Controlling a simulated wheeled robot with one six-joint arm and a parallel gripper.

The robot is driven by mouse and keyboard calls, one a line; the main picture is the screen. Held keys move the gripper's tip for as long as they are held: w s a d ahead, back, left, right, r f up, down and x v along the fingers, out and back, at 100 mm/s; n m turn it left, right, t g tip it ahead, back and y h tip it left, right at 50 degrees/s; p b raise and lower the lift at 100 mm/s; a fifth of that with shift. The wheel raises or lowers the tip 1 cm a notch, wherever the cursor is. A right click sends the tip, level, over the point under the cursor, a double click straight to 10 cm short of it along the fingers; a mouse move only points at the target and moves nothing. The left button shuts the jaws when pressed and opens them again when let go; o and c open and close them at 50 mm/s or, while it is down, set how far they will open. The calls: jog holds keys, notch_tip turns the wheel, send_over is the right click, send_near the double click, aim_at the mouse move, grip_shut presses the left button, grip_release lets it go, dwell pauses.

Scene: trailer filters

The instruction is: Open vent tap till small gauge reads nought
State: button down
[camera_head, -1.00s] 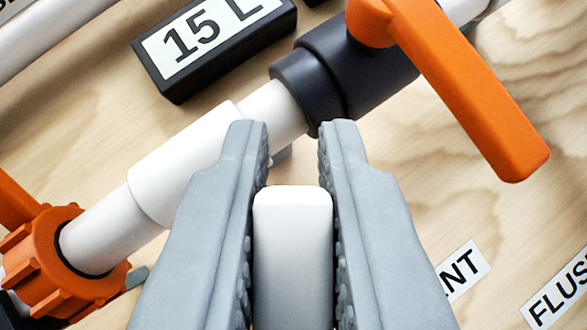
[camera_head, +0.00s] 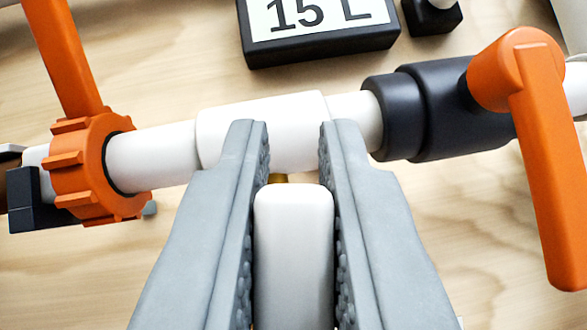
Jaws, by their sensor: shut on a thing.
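My gripper (camera_head: 293,150) reaches up from the bottom of the view, its two grey fingers on either side of a white rounded block (camera_head: 293,255). It is shut on this block, which looks like the vent tap's handle; the tap's body is mostly hidden. A small bit of brass-coloured metal shows just beyond the block's far end. Behind the fingertips runs a white pipe with a thicker sleeve (camera_head: 265,130). The small gauge is not in view.
An orange ribbed collar with a lever (camera_head: 90,165) is on the pipe at left. A black coupling (camera_head: 435,110) and an orange lever (camera_head: 545,170) are at right. A "15 L" sign (camera_head: 320,25) is above. Pale wood panel lies behind.

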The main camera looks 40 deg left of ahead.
jog(key=shift+f, duration=0.1)
jog(key=c, duration=1.4)
grip_release()
jog(key=v, duration=1.7)
jog(key=shift+f, duration=0.2)
jog(key=shift+s+d, duration=0.1)
